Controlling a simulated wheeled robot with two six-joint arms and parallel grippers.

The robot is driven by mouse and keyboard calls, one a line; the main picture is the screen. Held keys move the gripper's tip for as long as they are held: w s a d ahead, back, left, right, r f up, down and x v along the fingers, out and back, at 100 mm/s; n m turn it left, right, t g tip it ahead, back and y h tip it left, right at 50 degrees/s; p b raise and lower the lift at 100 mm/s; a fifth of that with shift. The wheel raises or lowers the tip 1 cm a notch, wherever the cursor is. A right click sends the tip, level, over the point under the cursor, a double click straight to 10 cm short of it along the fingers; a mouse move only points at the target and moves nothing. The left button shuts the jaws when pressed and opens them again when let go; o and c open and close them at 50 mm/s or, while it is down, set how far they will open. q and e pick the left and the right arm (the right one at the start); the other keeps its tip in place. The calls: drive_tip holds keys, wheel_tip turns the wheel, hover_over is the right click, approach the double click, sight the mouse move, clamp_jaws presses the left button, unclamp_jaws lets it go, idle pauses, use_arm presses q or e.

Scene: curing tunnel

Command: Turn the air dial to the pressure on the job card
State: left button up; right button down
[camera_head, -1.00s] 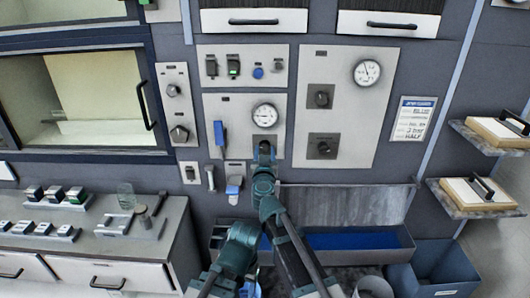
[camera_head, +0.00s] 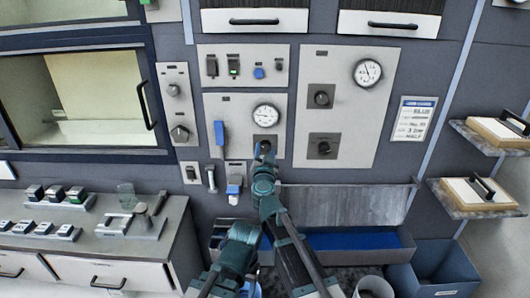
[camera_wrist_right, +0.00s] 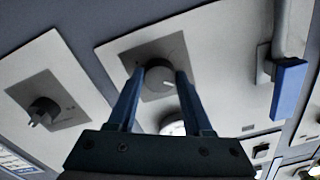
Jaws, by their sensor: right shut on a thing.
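The air dial (camera_wrist_right: 160,77) is a round grey knob on a dark square plate below a round white gauge (camera_head: 265,117). My right gripper (camera_wrist_right: 157,90) is shut on this knob, with one blue finger on each side of it. In the head view my right gripper (camera_head: 265,150) covers most of the knob. The gauge's thin needle points to the left. The job card (camera_head: 414,119) hangs on the wall to the right. Its bottom line seems to read HALF; the pressure line is too small to read surely. My left gripper cannot be made out.
A blue lever (camera_head: 220,134) is left of the gauge. A panel to the right holds two more knobs (camera_head: 322,146) and a second gauge (camera_head: 367,73). A trough with a blue floor (camera_head: 360,241) lies below. Shelves with handled boards (camera_head: 480,194) are at the right.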

drive_tip(key=m, duration=0.4)
drive_tip(key=shift+m, duration=0.3)
drive_tip(key=m, duration=0.3)
drive_tip(key=shift+m, duration=0.3)
drive_tip(key=m, duration=0.3)
drive_tip(key=shift+r+m, duration=0.1)
drive_tip(key=shift+m, duration=1.9)
drive_tip(key=shift+c, duration=1.6)
unclamp_jaws()
drive_tip(key=shift+s, duration=0.1)
